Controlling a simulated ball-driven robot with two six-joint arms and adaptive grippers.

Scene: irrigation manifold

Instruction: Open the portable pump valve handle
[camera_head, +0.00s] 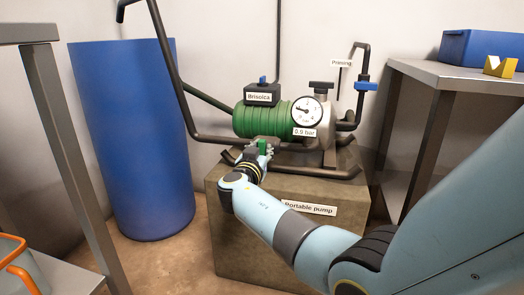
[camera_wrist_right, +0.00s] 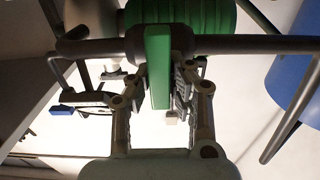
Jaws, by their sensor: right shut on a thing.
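The portable pump (camera_head: 280,120) is a green ribbed motor on a concrete block, with a pipe in front of it. A green valve handle (camera_head: 262,147) stands on this front pipe. My right gripper (camera_head: 258,152) reaches it from the front and is shut on it. In the right wrist view the green handle (camera_wrist_right: 157,65) is a flat bar lying between the two fingers (camera_wrist_right: 163,85), across the dark pipe (camera_wrist_right: 100,48). The fingers partly hide the handle in the head view. My left gripper is not in view.
A gauge (camera_head: 306,112) tagged 0.9 bar sits on the pump. A blue handle (camera_head: 366,86) is on the right pipe. A blue barrel (camera_head: 130,140) stands left. A grey bench (camera_head: 455,78) with a blue box (camera_head: 482,48) is right. The concrete block (camera_head: 240,230) is under the pump.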

